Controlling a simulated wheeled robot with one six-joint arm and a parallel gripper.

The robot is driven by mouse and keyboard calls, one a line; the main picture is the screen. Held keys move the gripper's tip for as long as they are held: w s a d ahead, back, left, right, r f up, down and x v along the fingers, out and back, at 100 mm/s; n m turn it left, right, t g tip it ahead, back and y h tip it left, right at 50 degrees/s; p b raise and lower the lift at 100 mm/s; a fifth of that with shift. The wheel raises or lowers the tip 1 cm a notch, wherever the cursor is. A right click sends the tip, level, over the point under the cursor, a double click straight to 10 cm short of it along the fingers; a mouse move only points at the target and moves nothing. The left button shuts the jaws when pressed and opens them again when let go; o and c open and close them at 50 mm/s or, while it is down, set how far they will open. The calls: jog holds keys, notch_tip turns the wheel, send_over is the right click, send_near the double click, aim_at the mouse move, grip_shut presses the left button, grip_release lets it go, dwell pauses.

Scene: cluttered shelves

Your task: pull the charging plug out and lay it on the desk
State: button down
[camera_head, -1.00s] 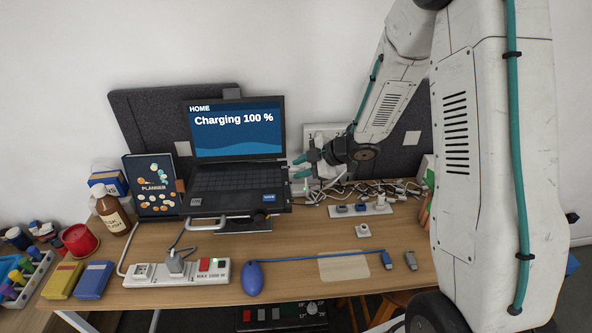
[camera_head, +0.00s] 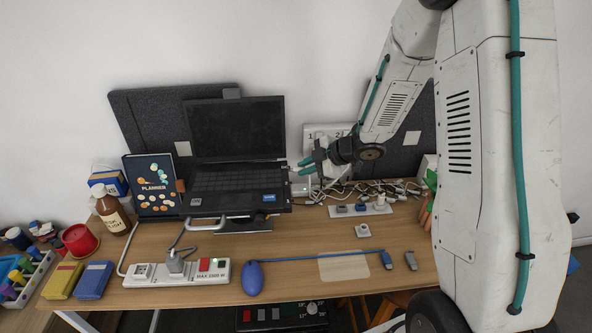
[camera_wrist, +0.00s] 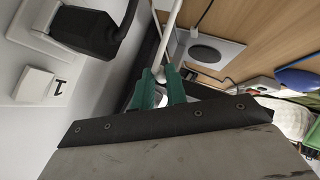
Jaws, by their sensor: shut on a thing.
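My gripper (camera_head: 305,167) is in front of the wall beside the laptop's right edge. In the wrist view its teal fingers (camera_wrist: 162,76) are shut on a small white plug (camera_wrist: 159,73) with a white cable. The fingers hide much of the plug, which appears clear of the wall sockets. The white wall socket panel (camera_head: 314,129) carries the numbers 1 and 2; it also shows in the wrist view (camera_wrist: 28,28), with a black plug (camera_wrist: 88,30) in it. The laptop (camera_head: 237,135) has a dark screen. The wooden desk (camera_head: 320,231) lies below the gripper.
Tangled cables and a power strip (camera_head: 361,210) lie below the gripper. Another power strip (camera_head: 180,273) is at the front left, near a blue mouse (camera_head: 252,279). A beige rectangle (camera_head: 343,268) lies bare on the desk front. Grey panels stand behind.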

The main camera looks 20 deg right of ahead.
jog(key=shift+s+d, duration=0.25)
jog(key=shift+d, duration=0.65)
jog(key=shift+s+d, duration=0.25)
jog(key=shift+d, duration=0.65)
jog(key=s+d+f+g, duration=0.1)
jog(key=s, duration=0.7)
jog(key=s+d+f+m+g, duration=0.1)
jog(key=s+d+f+g, duration=0.1)
jog(key=s, duration=0.7)
jog(key=s+d+f+m+g+y, duration=0.1)
jog(key=s+d+f, duration=0.1)
jog(key=s, duration=0.7)
jog(key=shift+d+g, duration=0.2)
jog(key=shift+g, duration=0.2)
notch_tip(320, 180, down, 3)
jog(key=shift+r, duration=0.2)
jog(key=shift+f, duration=0.75)
jog(key=shift+f, duration=0.25)
jog(key=shift+f, duration=0.75)
